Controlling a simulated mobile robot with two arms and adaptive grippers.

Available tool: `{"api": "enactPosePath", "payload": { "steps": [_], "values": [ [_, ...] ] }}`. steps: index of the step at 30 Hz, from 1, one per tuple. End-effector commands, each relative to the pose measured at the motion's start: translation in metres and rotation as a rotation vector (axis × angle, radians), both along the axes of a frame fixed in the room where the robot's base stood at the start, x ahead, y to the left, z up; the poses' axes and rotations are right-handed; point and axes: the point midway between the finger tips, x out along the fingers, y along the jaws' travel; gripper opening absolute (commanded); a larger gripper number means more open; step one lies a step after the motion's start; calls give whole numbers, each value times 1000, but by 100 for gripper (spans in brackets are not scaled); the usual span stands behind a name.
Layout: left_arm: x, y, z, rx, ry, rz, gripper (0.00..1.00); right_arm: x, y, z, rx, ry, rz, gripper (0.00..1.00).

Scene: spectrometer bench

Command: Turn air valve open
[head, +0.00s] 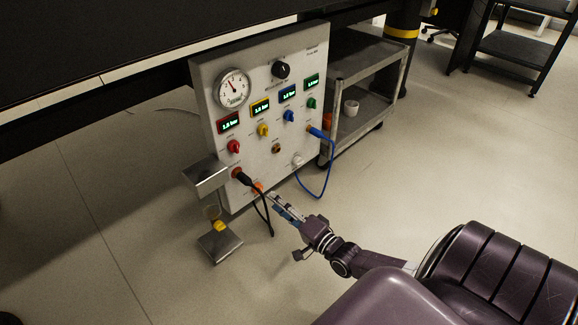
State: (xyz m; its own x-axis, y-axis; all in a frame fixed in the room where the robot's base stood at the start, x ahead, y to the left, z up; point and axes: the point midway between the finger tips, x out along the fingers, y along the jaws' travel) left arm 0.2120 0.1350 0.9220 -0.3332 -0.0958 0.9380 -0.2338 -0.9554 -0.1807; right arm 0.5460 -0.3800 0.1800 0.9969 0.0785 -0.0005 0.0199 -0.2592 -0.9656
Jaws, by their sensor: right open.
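A light grey control panel (262,150) hangs under the dark bench. It carries a red valve knob (234,146), a yellow one (263,130), a blue one (289,116) and a green one (311,103), each below a small lit display. A black round knob (281,70) sits higher up. The labels are too small to read, so I cannot tell which is the air valve. My right gripper (275,201) is open in front of the panel's lower edge, below the coloured knobs and apart from them. My left gripper is not in view.
A pressure gauge (232,88) is at the panel's upper left. A black cable (262,205) and a blue hose (331,165) hang from its lower ports. A metal stand (219,243) is at the panel's left. A grey cart (368,95) stands behind on the right.

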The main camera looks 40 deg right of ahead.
Motion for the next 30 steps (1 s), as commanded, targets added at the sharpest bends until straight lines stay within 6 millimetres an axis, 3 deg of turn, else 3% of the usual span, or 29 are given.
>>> {"api": "enactPosePath", "payload": {
  "steps": [3,9,30],
  "values": [
    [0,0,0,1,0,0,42,-24,-2,-1,0,3,0,42],
    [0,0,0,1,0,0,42,-47,-4,0,0,1,0,42],
    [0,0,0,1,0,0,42,-53,-4,0,0,0,0,42]
  ]
}}
